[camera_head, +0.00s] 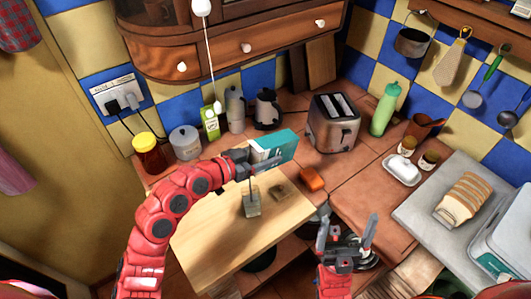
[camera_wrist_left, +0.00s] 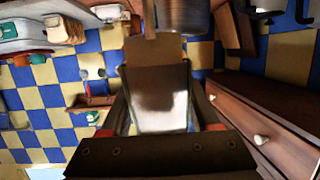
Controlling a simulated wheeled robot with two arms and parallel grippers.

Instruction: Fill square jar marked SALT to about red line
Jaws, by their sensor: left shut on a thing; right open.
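My left gripper (camera_head: 243,160) is shut on a teal and white box (camera_head: 274,146), held above the wooden board and lying roughly on its side. In the left wrist view the box (camera_wrist_left: 160,105) fills the space between the fingers. A small square jar (camera_head: 252,205) stands on the board below the gripper. A thin dark vertical line shows just above the jar; I cannot tell what it is. The label, red line and fill level are too small to read. A small brown square piece (camera_head: 278,191) lies right of the jar. My right gripper (camera_head: 347,226) is open and empty at the counter's front.
Behind the board stand a honey-coloured jar (camera_head: 149,152), a metal canister (camera_head: 185,142), a green carton (camera_head: 210,122) and a toaster (camera_head: 334,122). An orange block (camera_head: 312,178) lies right of the board (camera_head: 215,240). The board's front is bare.

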